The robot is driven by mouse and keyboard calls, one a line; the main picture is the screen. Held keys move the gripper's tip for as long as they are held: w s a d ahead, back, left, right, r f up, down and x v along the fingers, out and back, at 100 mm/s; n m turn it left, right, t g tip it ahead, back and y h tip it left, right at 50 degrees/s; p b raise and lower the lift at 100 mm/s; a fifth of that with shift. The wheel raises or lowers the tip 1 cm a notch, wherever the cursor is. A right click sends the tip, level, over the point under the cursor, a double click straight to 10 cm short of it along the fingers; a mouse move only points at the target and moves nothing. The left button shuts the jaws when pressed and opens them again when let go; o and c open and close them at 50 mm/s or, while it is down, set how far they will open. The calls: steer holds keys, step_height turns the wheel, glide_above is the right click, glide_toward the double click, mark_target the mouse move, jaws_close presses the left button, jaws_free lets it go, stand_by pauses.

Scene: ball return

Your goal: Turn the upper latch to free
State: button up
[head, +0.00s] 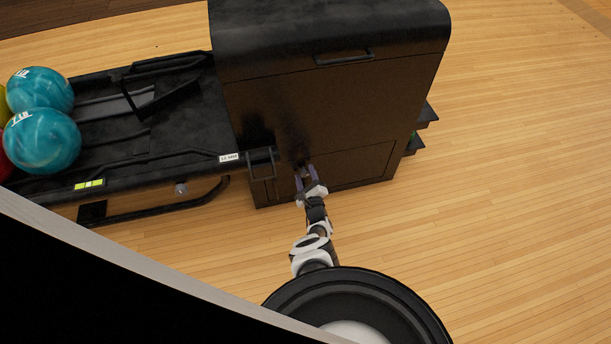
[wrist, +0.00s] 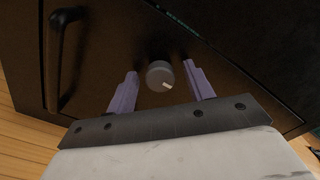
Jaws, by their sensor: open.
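The upper latch (wrist: 160,76) is a round grey knob with a pale mark on its face, set on the dark cabinet front in the wrist view. My gripper (wrist: 160,82) is open, with one purple finger on each side of the knob and a visible gap to both. In the head view my gripper (head: 306,174) is at the lower front of the dark ball return cabinet (head: 320,110). The knob is too small and too dark to make out clearly there.
A black bar handle (wrist: 66,48) stands left of the knob in the wrist view. In the head view a black rack (head: 190,120) with teal balls (head: 42,142) joins the cabinet's left side. Another handle (head: 344,57) is higher up. Wood floor (head: 520,180) is clear at right.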

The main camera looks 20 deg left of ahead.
steer(key=p+v, duration=0.6)
steer(key=v, duration=0.7)
steer(key=shift+s+d+p, duration=0.25)
steer(key=shift+p, duration=0.1)
